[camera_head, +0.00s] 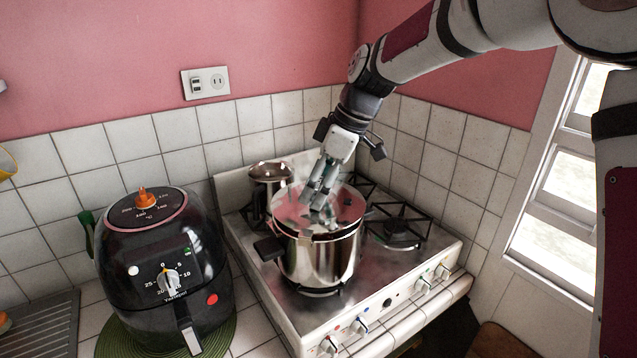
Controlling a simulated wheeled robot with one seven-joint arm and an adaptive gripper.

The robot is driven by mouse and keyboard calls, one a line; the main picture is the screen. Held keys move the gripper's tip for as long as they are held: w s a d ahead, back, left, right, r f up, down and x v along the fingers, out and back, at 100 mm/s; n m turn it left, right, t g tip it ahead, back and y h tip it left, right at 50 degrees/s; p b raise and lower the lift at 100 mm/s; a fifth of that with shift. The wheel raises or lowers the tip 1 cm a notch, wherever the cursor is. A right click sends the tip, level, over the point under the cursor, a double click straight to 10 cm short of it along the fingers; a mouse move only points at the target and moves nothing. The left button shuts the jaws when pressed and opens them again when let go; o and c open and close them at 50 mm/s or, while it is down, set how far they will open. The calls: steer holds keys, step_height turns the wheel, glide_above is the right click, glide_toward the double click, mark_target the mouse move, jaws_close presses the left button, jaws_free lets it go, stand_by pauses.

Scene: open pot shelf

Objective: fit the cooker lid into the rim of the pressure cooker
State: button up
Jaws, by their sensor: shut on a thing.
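The pressure cooker (318,262) is a shiny steel pot with a dark side handle (268,248), standing upright on the front left part of the stove. The cooker lid (292,212) is a reflective disc at the top of the pot, within or right at its rim. From this view I cannot tell whether it is fully seated or slightly raised. My gripper (322,207) comes down from above over the lid's middle. Its fingers are shut on the lid, and they hide the part they grip.
The white stove (268,297) has free burners at the right (400,228). A smaller steel pot (270,180) stands behind the cooker. A black air fryer (165,255) is on the counter at left. Tiled walls meet behind the stove, and a window (560,200) is at right.

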steer(key=shift+f, duration=0.95)
stand_by(0.9)
steer(key=o, duration=1.6)
steer(key=shift+o, duration=0.2)
steer(key=v, duration=1.2)
steer(key=shift+s+a, duration=0.1)
